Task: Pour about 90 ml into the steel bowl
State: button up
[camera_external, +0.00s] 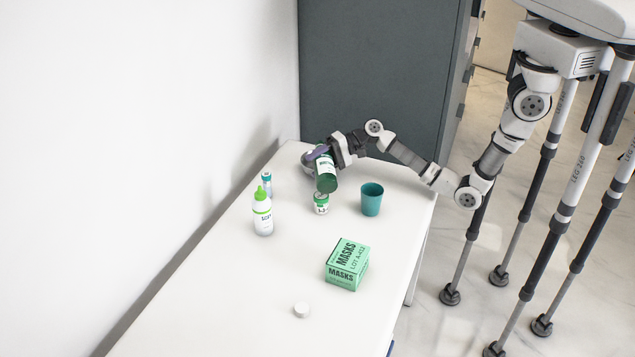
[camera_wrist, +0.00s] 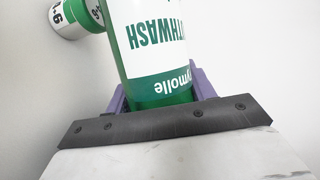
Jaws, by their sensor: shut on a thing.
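My gripper (camera_external: 319,152), with purple fingers, is shut on a green mouthwash bottle (camera_external: 326,175) with a white label. The bottle is held tilted above the far end of the table. In the wrist view the bottle (camera_wrist: 150,45) fills the space between the fingers, its label upside down. I cannot make out the bottle's mouth, any stream of liquid, or the liquid level in the bowl.
On the white table (camera_external: 210,290) stand a green-and-white jar (camera_external: 321,204), a teal cup (camera_external: 371,199), a green-capped bottle (camera_external: 263,215), a small blue-capped bottle (camera_external: 267,182), a green masks box (camera_external: 347,265) and a white cap (camera_external: 302,310). The near table is mostly clear.

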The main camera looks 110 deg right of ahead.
aim_at(328, 157)
jog(key=shift+f+m, duration=0.25)
jog(key=shift+m, duration=0.05)
jog(key=shift+a+y, duration=0.3)
dwell(0.7)
jog(key=shift+a+f+m+t, duration=0.1)
jog(key=shift+m+t, duration=0.3)
jog(key=shift+m, duration=0.1)
dwell(1.8)
jog(key=shift+a+n+g, duration=0.15)
jog(key=shift+n+g, duration=0.15)
jog(key=shift+n, duration=0.4)
notch_tip(328, 157, up, 3)
jog(key=shift+f+n+h+p, duration=0.2)
jog(key=shift+n+h+p, duration=0.2)
jog(key=shift+n+h, duration=0.15)
jog(key=shift+a+f+g, duration=0.2)
jog(key=shift+g, duration=0.1)
jog(key=shift+w+a+r+n+h, duration=0.2)
jog(key=shift+a+r+n+h, duration=0.15)
jog(key=shift+n, duration=0.2)
